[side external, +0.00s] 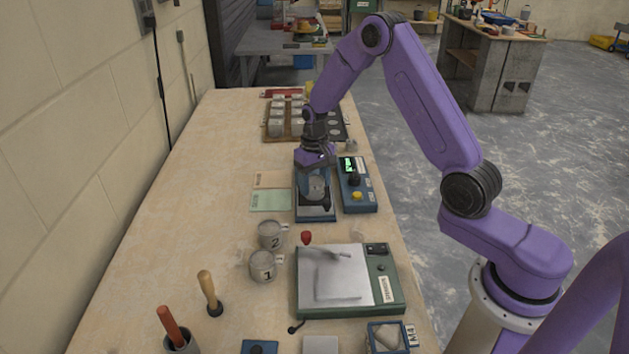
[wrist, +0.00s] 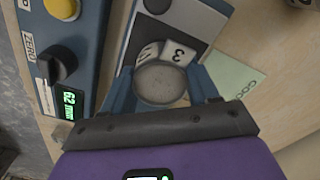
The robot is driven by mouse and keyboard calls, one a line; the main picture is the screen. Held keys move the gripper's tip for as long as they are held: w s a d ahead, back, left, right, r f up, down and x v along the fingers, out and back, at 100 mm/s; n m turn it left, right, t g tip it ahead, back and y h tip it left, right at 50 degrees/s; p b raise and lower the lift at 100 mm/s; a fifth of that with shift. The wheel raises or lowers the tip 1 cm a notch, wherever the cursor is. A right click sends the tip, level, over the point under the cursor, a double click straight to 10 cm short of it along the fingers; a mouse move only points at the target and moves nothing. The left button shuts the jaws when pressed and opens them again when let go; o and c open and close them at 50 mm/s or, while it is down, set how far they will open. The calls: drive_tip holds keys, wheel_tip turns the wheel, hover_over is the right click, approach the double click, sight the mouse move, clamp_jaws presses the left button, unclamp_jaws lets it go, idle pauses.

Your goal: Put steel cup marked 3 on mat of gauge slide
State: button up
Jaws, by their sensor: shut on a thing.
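The steel cup marked 3 (wrist: 160,83) is between the blue fingers of my gripper (wrist: 163,90) in the wrist view. Its round top faces the camera and the 3 shows on a pale face at its far side. In the side view the cup (side external: 317,188) is partly hidden by my gripper (side external: 316,180), which is over the gauge slide (side external: 316,216). The slide has a blue frame and grey bed; it also shows in the wrist view (wrist: 190,22), with a dark disc on it.
A blue control box (side external: 357,187) with a lit display and yellow button stands close right of the slide. Cups marked 2 (side external: 270,235) and 1 (side external: 263,267) stand nearer the camera, beside a green-based plate device (side external: 345,283).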

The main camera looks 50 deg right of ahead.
sight(315, 180)
drive_tip(key=o, duration=1.3)
drive_tip(key=shift+c, duration=0.2)
wheel_tip(315, 180, up, 12)
drive_tip(key=s+a+r+n, duration=0.35)
drive_tip(key=s+a, duration=0.25)
drive_tip(key=a, duration=0.2)
drive_tip(key=s+a+n, duration=0.2)
drive_tip(key=s+n, duration=0.9)
drive_tip(key=s, duration=1.8)
drive_tip(key=shift+s+a, duration=0.25)
drive_tip(key=shift+a, duration=0.05)
